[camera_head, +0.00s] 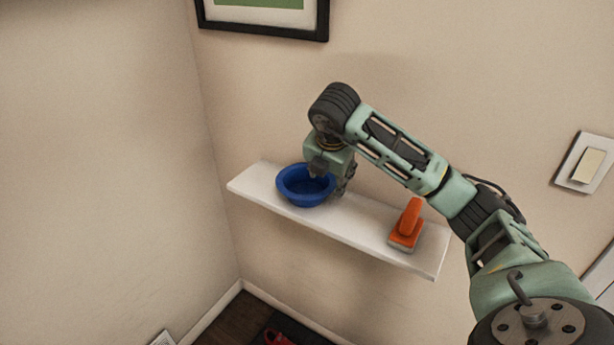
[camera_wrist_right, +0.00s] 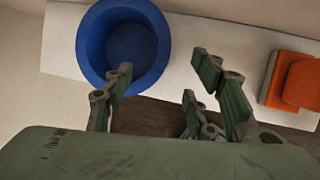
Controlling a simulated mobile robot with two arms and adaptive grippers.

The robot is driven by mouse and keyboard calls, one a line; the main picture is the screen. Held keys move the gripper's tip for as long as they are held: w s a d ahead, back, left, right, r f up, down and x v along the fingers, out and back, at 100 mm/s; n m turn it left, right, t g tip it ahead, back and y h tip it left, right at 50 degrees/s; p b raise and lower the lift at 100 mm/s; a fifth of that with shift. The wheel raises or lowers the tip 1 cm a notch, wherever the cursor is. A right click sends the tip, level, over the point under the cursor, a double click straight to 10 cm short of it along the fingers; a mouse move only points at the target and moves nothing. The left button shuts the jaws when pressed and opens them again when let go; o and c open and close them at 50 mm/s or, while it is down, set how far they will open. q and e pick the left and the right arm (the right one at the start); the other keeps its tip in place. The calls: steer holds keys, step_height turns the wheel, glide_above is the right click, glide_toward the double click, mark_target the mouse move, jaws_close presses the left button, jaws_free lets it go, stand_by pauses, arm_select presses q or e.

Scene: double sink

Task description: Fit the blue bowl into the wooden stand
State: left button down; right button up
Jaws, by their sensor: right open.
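The blue bowl (camera_head: 300,187) stands upright and empty on the left part of a white wall shelf (camera_head: 350,228). In the right wrist view the bowl (camera_wrist_right: 130,45) is at the upper left. My right gripper (camera_head: 330,180) is at the bowl's right side in the head view. In the right wrist view my right gripper (camera_wrist_right: 160,85) has its fingers spread with nothing between them. One finger overlaps the bowl's lower right rim; I cannot tell if it touches. My left gripper is not in view. No wooden stand shows in either view.
An orange-handled brush or scrubber (camera_head: 408,226) sits on the shelf's right part, and shows in the right wrist view (camera_wrist_right: 298,82). A side wall rises left of the shelf. A framed picture (camera_head: 265,18) and a switch (camera_head: 585,163) are on the wall. A red item (camera_head: 277,338) lies below.

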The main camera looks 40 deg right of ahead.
mark_target(326, 187)
steer(key=w+d+f, duration=0.2)
steer(key=w+f, duration=0.1)
steer(key=shift+w+d+f+p, duration=0.15)
steer(key=shift+f+p, duration=0.15)
steer(key=shift+p, duration=0.1)
steer(key=shift+s+f, duration=0.1)
steer(key=shift+s, duration=0.1)
steer(key=shift+w+f+p, duration=0.1)
steer(key=shift+f+p, duration=0.6)
steer(key=shift+p, duration=0.35)
steer(key=x, duration=0.2)
steer(key=shift+w+f, duration=0.25)
steer(key=shift+w+d+f, duration=0.1)
steer(key=shift+d+f, duration=0.1)
steer(key=shift+f, duration=0.05)
steer(key=shift+a+r, duration=0.15)
steer(key=shift+c, duration=2.7)
steer(key=c, duration=0.4)
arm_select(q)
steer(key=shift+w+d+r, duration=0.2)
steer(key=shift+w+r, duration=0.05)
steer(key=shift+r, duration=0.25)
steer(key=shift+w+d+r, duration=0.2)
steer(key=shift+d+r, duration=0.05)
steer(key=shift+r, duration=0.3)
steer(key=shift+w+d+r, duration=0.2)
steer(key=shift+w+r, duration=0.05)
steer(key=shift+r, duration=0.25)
arm_select(e)
jaws_close()
